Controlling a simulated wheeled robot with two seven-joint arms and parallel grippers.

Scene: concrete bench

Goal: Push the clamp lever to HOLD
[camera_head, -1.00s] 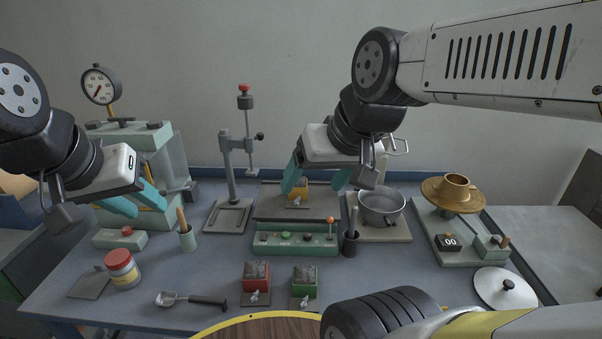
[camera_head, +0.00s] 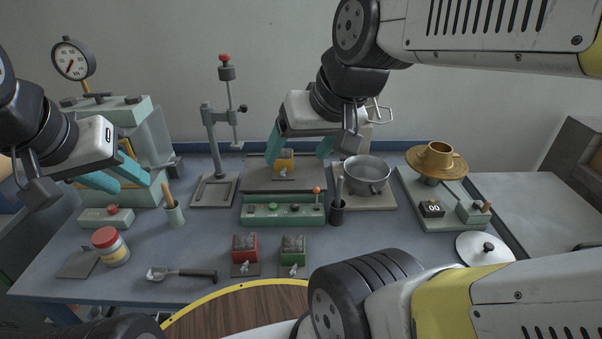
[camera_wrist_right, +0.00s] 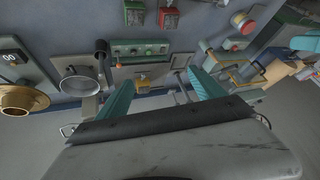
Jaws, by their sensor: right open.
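The green console (camera_head: 283,212) on the bench has an upright lever with an orange knob (camera_head: 316,190) at its right end; I take this as the clamp lever. Its labels are too small to read. Behind it, a yellow block (camera_head: 285,166) sits on a grey plate. My right gripper (camera_head: 299,150) is open and empty, its teal fingers above and behind the console, around the block's place in the picture. In the right wrist view its fingers (camera_wrist_right: 162,92) are spread, with the console (camera_wrist_right: 140,49) beyond them. My left gripper (camera_head: 132,186) is open and empty at the left.
A dark cup with a pestle (camera_head: 338,212) stands just right of the lever, and a steel pot (camera_head: 366,174) farther right. A press stand (camera_head: 214,190) stands left of the console. Red (camera_head: 245,247) and green (camera_head: 293,249) blocks lie in front.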

